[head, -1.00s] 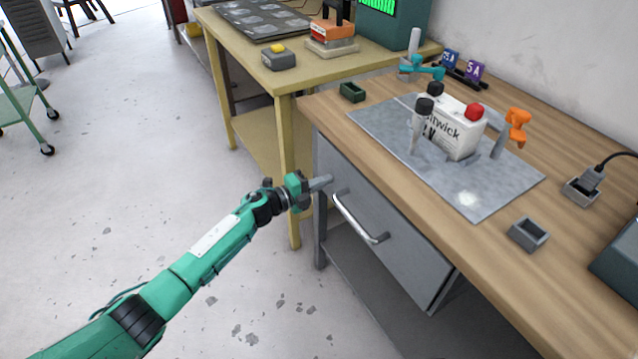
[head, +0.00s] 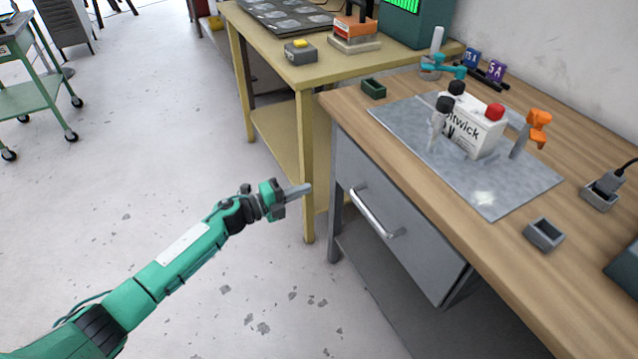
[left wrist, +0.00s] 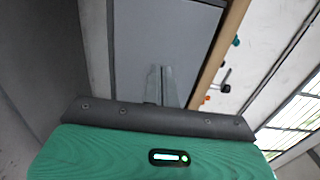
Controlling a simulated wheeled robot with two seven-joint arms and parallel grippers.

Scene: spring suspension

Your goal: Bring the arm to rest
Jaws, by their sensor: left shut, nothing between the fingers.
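My left arm, green with black joints, reaches in from the lower left of the head view. Its gripper (head: 298,191) is shut and empty, in the air left of the workbench drawer (head: 395,225) and apart from its handle. In the left wrist view the closed fingers (left wrist: 160,85) stand in front of the grey drawer front. My right gripper is not in view.
The wooden workbench (head: 440,235) holds a grey mat (head: 507,199) with a white box (head: 474,131), an orange clamp (head: 538,127) and a small grey tray (head: 543,235). A yellow table (head: 300,72) stands behind. A green cart (head: 35,95) is far left.

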